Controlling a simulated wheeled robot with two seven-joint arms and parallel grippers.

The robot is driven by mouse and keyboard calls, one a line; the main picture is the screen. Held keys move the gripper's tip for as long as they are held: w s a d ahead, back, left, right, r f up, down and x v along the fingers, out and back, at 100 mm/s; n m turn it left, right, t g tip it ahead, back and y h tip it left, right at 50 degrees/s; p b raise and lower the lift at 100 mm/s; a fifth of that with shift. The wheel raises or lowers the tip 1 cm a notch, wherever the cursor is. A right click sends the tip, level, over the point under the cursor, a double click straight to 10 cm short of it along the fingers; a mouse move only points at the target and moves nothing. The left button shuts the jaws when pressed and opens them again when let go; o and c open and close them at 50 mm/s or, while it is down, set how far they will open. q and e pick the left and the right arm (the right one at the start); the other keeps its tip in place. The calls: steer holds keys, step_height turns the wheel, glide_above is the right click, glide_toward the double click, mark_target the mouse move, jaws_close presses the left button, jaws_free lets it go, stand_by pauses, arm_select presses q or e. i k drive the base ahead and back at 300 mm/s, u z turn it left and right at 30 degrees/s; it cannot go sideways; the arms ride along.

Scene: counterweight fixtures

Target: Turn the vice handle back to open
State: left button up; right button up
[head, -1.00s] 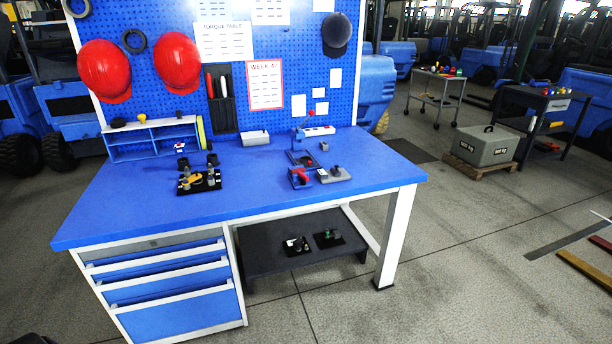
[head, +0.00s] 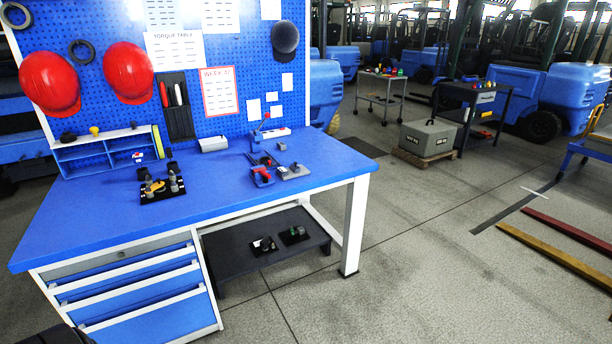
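A small red and blue device (head: 262,177), possibly the vice, sits on the blue workbench top (head: 220,200) right of its middle. A grey block-like fixture (head: 294,172) stands just right of it. A dark bar lies behind them. The pieces are too small to tell which part is the vice handle or how it is turned. A lever with a red knob (head: 266,116) rises from a blue stand at the back of the bench. Neither of my grippers is in view.
A black plate with several fittings (head: 162,188) lies left on the bench. A blue shelf unit (head: 110,152) stands behind it. Drawers (head: 130,290) and a dark lower shelf (head: 225,260) are below. Open floor (head: 400,270) lies to the right; yellow and red bars (head: 560,254) lie there.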

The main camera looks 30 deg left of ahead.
mark_target(266, 176)
steer(key=k, duration=0.2)
steer(key=z, duration=0.8)
steer(key=i, duration=1.3)
steer(key=u, duration=0.8)
steer(key=i, duration=0.9)
steer(key=u, duration=0.95)
